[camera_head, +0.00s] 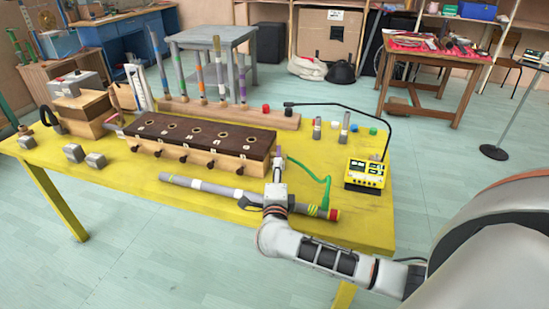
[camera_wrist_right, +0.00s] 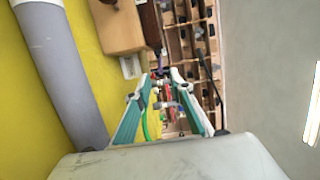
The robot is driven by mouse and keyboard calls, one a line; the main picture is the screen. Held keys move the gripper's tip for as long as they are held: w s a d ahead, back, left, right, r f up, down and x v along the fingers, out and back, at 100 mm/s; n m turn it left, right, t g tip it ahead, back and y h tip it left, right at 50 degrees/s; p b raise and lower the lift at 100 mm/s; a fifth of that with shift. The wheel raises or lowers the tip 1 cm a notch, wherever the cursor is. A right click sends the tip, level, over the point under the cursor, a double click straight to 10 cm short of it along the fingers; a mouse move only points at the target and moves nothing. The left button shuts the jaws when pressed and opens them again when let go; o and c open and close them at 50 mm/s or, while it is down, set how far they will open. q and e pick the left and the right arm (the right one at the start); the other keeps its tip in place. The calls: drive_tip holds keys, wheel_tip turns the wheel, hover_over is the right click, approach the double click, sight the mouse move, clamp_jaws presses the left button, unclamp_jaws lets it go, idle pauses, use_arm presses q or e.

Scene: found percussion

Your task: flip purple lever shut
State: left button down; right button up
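A small purplish upright piece (camera_head: 278,152), which looks like the purple lever, stands at the right end of a wooden box (camera_head: 225,163) with a dark top and several round holes. My right gripper (camera_head: 277,172) is just in front of that end, and its arm hides part of it. In the right wrist view the two teal-padded fingers (camera_wrist_right: 160,78) are apart with nothing held between them. A small purplish bit (camera_wrist_right: 158,63) shows beyond the fingertips; whether they touch it I cannot tell. My left gripper is not in view.
A grey tube (camera_head: 210,187) lies along the front of the yellow table (camera_head: 120,176), passing by my right arm. A yellow device (camera_head: 366,173) with a black cable and a green cord (camera_head: 325,185) are to the right. A wooden rack of upright sticks (camera_head: 230,112) stands behind the box.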

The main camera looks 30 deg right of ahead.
sight(279, 155)
drive_tip(key=x, duration=0.6)
drive_tip(key=shift+b, duration=0.3)
clamp_jaws()
